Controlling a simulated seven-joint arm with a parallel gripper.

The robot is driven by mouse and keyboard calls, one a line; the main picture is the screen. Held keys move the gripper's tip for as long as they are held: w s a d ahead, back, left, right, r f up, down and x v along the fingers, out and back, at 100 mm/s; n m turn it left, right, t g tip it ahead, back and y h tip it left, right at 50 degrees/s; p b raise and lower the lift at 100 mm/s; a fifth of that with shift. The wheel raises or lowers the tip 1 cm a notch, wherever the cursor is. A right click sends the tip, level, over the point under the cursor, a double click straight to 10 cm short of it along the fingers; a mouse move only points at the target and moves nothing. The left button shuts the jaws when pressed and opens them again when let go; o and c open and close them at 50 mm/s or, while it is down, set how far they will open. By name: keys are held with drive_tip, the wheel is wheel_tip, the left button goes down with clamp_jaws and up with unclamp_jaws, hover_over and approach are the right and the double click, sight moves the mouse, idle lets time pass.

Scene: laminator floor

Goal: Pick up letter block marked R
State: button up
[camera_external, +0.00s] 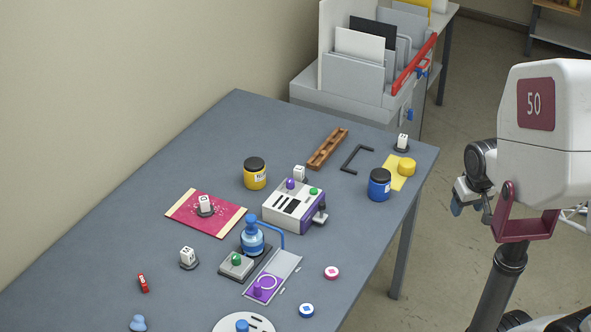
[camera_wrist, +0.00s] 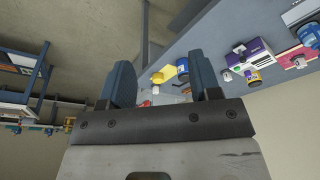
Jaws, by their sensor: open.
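My gripper (camera_external: 470,195) is off the table's right side, apart from all blocks. In the wrist view its two blue fingers (camera_wrist: 163,85) are spread with nothing held between them; the table appears tilted beyond.
A blue jar (camera_external: 379,185), a yellow jar (camera_external: 255,173) and the white-purple device (camera_external: 289,208) stand on the table. A blue bottle (camera_external: 252,240) stands nearer the front. A grey file rack (camera_external: 352,75) stands behind. The table's left back area is clear.

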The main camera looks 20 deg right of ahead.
drive_tip(key=shift+o, duration=0.4)
drive_tip(key=w+d+f+m+y, duration=0.15)
drive_tip(key=w+m+y, duration=0.35)
drive_tip(key=w, duration=1.1)
drive_tip(key=w+d+f+m+y, duration=0.1)
drive_tip(key=w+f+m+y, duration=0.2)
drive_tip(key=w+m, duration=0.95)
drive_tip(key=m+t+y, duration=0.2)
drive_tip(key=m+t, duration=0.4)
drive_tip(key=m, duration=0.3)
approach(407, 142)
drive_tip(key=w, duration=0.2)
drive_tip(key=w+a+f, duration=0.1)
drive_tip(key=shift+n, duration=0.25)
drive_tip(key=shift+w, duration=0.1)
drive_tip(key=shift+x, duration=1.25)
